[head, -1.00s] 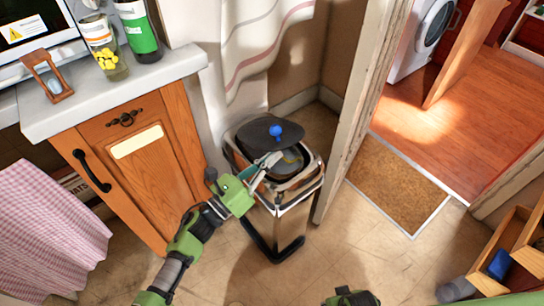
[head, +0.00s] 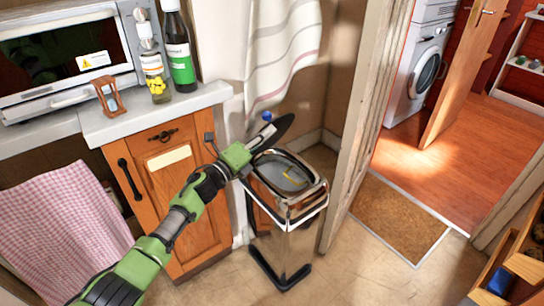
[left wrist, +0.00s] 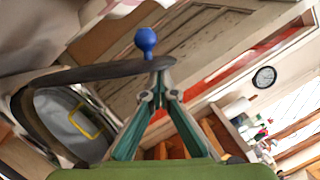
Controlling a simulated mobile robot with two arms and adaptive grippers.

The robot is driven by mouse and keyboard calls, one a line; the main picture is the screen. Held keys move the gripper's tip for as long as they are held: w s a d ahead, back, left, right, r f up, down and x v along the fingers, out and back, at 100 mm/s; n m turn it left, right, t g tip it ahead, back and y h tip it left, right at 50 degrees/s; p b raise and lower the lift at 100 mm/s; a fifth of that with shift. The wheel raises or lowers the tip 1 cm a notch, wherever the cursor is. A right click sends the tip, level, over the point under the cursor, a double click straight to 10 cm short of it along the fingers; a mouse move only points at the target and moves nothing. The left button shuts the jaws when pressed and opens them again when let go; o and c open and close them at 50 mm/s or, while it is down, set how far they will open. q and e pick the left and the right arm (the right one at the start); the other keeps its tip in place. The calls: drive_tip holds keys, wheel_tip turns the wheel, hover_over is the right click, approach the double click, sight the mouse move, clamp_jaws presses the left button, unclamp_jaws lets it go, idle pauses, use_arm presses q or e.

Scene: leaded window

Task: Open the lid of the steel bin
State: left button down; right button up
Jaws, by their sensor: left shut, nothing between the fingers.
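The steel bin (head: 299,215) stands on the floor between the wooden cabinet and the door frame. Its dark lid (head: 287,128) is raised steeply at the back, with a blue knob (head: 267,116). The bin's mouth is uncovered and shows a grey inside with a yellow mark (head: 293,177). My left gripper (head: 270,134) is shut and empty, up against the lid above the bin's back left rim. In the left wrist view the fingertips (left wrist: 160,88) meet at the lid's underside (left wrist: 95,73), with the knob (left wrist: 145,40) on the far side. My right gripper is out of view.
The cabinet (head: 168,190) and its worktop (head: 150,115), with a jar (head: 156,85), a bottle (head: 178,50) and an hourglass (head: 108,97), stand left of the bin. A curtain (head: 285,45) hangs behind. The door frame (head: 365,110) is close on the right. Floor in front is clear.

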sight(264, 116)
use_arm(q)
drive_tip(key=shift+n, duration=0.4)
drive_tip(key=w, duration=0.1)
drive_tip(key=w+a+r, duration=0.1)
drive_tip(key=w+a, duration=0.1)
drive_tip(key=shift+r, duration=0.4)
drive_tip(key=shift+w+a+r+n+y, duration=0.15)
drive_tip(key=shift+w+a+n+y, duration=0.05)
drive_tip(key=shift+w+n+y, duration=0.15)
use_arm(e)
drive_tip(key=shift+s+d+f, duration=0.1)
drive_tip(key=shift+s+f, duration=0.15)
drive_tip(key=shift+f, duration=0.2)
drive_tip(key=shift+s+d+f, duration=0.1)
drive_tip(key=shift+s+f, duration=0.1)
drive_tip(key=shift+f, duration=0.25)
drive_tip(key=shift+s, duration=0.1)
